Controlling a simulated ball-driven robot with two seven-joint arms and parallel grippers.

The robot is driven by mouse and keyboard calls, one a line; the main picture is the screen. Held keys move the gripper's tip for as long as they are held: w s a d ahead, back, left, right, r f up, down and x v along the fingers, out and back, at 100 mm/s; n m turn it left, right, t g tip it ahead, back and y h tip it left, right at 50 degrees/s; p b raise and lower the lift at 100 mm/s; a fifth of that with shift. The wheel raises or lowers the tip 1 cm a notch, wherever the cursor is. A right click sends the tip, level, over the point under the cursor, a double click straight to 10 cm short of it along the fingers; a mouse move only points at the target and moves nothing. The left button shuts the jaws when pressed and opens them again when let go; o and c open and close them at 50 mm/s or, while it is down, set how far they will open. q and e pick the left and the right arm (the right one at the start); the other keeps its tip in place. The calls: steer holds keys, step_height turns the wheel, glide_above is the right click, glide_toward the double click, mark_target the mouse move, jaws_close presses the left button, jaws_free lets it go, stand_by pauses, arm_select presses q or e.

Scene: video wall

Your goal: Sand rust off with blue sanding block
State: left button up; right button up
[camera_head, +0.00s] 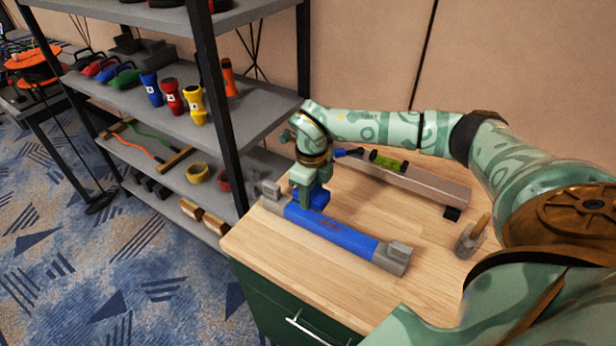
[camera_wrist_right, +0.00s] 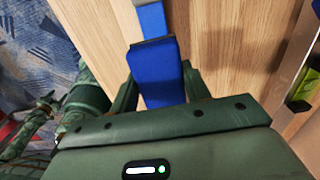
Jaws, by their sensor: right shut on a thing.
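My right gripper (camera_head: 309,196) is shut on the blue sanding block (camera_head: 318,197) above the far left part of a long blue bar. The blue bar (camera_head: 330,228) has grey end pieces and lies on the wooden worktop. A small faint dark mark, possibly rust, shows on its upper face. In the right wrist view the sanding block (camera_wrist_right: 160,75) sits between the fingers, with the blue bar (camera_wrist_right: 151,22) just beyond it. I cannot tell whether block and bar touch. My left gripper is not in view.
The wooden worktop (camera_head: 285,258) tops a green cabinet (camera_head: 290,312). Behind lies a grey-brown beam (camera_head: 435,186) with a green level (camera_head: 388,162). A small metal tool (camera_head: 470,238) stands at right. A shelf rack (camera_head: 225,115) with flashlights and tape rolls stands at left.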

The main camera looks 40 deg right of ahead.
step_height(320, 180, up, 2)
steer(key=shift+s+p, duration=0.1)
steer(key=shift+p, duration=0.5)
steer(key=shift+r, duration=0.15)
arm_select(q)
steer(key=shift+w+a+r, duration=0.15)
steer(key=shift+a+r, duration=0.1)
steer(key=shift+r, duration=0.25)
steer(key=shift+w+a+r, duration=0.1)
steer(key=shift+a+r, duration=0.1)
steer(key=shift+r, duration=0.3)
